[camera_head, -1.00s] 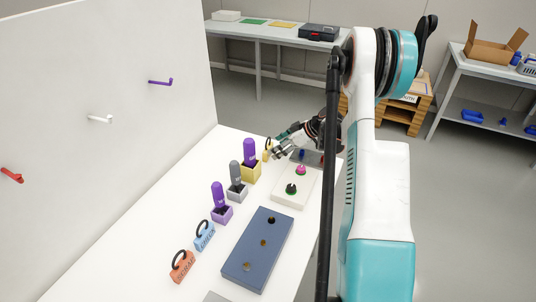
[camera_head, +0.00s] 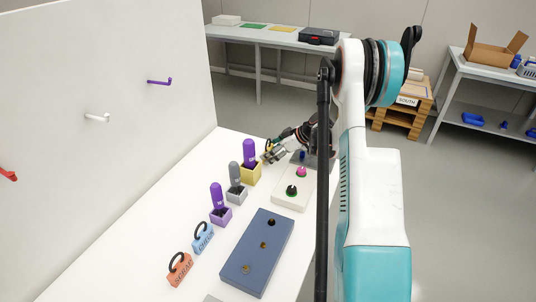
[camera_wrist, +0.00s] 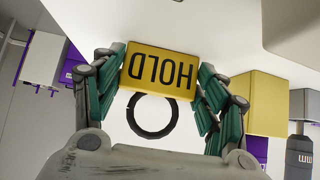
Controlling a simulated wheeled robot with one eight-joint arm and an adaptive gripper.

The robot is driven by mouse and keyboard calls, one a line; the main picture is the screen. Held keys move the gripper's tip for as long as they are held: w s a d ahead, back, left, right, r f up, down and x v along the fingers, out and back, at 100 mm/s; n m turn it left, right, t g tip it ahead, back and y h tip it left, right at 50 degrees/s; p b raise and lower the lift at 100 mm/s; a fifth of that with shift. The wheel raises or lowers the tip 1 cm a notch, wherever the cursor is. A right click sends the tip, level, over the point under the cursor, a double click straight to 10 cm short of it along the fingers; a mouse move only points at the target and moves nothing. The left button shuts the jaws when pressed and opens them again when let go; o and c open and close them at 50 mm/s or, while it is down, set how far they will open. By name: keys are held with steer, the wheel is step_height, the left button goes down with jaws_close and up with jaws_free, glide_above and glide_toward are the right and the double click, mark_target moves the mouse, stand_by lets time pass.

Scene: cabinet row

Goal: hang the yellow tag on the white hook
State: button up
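The yellow tag (camera_wrist: 158,70) reads HOLD, upside down in the wrist view, and has a black ring (camera_wrist: 153,115) on the side toward my wrist. My gripper (camera_wrist: 160,75) has its green-padded fingers on both side edges of the tag; the gap looks filled, but I cannot tell whether they are clamped. In the head view my gripper (camera_head: 270,153) is at the table's far end, beside the yellow box, and largely covers the tag. The white hook (camera_head: 97,117) is on the pale panel at left, empty, between a purple hook (camera_head: 160,81) and a red hook (camera_head: 8,175).
A yellow box (camera_head: 250,174) with a purple-capped item stands close to my gripper; a grey box (camera_head: 236,196) and purple box (camera_head: 221,215) follow. A button board (camera_head: 293,198) and a blue board (camera_head: 250,270) lie right.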

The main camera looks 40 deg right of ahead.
step_height(320, 180, up, 10)
steer(key=p, duration=0.5)
stand_by(1.1)
